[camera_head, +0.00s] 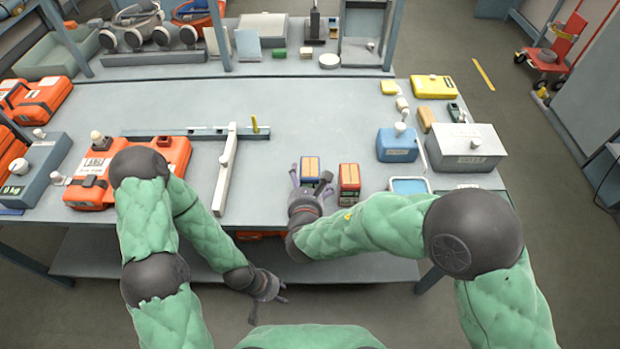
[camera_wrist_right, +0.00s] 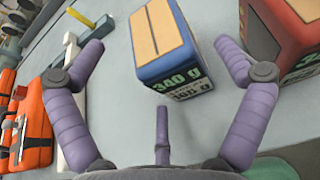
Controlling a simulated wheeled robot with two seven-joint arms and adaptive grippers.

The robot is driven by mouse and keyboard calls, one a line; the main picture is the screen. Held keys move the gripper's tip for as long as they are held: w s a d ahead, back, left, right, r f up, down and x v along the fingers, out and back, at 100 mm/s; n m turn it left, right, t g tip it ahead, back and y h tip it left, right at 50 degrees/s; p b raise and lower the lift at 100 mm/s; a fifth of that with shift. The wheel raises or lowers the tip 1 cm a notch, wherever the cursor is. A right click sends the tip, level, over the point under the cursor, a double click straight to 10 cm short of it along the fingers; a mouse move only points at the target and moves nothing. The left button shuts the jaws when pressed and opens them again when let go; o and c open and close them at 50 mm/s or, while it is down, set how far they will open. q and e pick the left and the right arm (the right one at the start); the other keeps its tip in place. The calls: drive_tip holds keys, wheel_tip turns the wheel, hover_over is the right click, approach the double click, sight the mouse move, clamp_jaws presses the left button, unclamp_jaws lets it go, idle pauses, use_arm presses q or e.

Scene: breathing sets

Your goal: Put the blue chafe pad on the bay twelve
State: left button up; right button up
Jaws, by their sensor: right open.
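A blue block with a tan top and a "g" weight label, which looks like the blue chafe pad (camera_head: 310,167), stands on the table near its front edge. In the right wrist view the blue pad (camera_wrist_right: 172,84) stands upright ahead of my right gripper. My right gripper (camera_head: 310,183) is open and empty, its fingers spread to either side of the pad, apart from it in the right wrist view (camera_wrist_right: 160,50). My left gripper (camera_head: 266,300) hangs low in front of the table, fingers apart and empty. I cannot make out a marking for bay twelve.
A similar red block (camera_head: 349,180) stands close right of the pad, beside a gripper finger. A white bar (camera_head: 226,170) and orange cases (camera_head: 110,178) lie left. A blue box (camera_head: 397,145) and grey box (camera_head: 466,148) stand right. The table's middle is clear.

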drive_tip(key=b+x, duration=0.1)
drive_tip(key=x, duration=0.1)
drive_tip(key=f+x, duration=0.1)
drive_tip(key=x, duration=0.1)
drive_tip(key=shift+b, duration=0.35)
drive_tip(key=shift+w, duration=0.4)
drive_tip(key=c, duration=1.3)
drive_tip(key=shift+c, duration=1.1)
drive_tip(key=shift+r, duration=0.15)
